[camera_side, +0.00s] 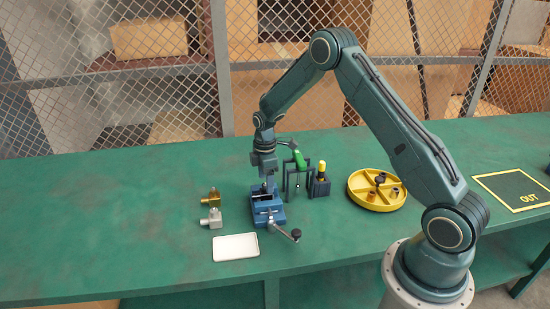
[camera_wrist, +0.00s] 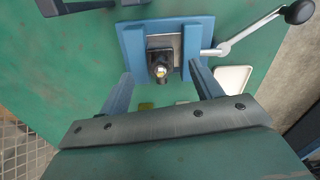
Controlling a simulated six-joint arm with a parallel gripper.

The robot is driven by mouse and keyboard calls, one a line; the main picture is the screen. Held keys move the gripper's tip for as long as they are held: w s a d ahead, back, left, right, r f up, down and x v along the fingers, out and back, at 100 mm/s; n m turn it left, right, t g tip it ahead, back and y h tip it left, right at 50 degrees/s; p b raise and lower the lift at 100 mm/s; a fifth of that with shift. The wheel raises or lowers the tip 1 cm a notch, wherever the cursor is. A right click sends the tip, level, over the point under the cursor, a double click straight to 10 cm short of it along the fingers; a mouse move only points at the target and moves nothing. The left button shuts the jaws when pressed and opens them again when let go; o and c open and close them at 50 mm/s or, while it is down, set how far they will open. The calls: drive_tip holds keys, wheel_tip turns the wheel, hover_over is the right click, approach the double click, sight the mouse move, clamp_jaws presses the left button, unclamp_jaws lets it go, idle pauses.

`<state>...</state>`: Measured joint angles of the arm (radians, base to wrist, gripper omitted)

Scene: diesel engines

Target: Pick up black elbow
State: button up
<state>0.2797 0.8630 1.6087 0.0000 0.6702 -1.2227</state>
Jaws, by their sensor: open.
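In the side view the vise (camera_side: 268,214) stands on the green bench, and the fitting is hard to make out there. My gripper (camera_side: 265,182) points down just above the vise. In the wrist view my gripper (camera_wrist: 161,70) has its two fingers wide apart, one to each side of the fitting, with nothing held. I cannot tell its exact height over the fitting.
The vise handle (camera_side: 287,234) sticks out at front right, near a white tray (camera_side: 236,247). Brass (camera_side: 211,198) and silver (camera_side: 211,218) elbows lie left. A yellow round tray (camera_side: 361,186) holds small parts.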

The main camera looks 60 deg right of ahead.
sight(262, 193)
drive_tip(key=shift+f, duration=1.65)
drive_tip(key=shift+r, duration=0.1)
drive_tip(key=c, duration=1.3)
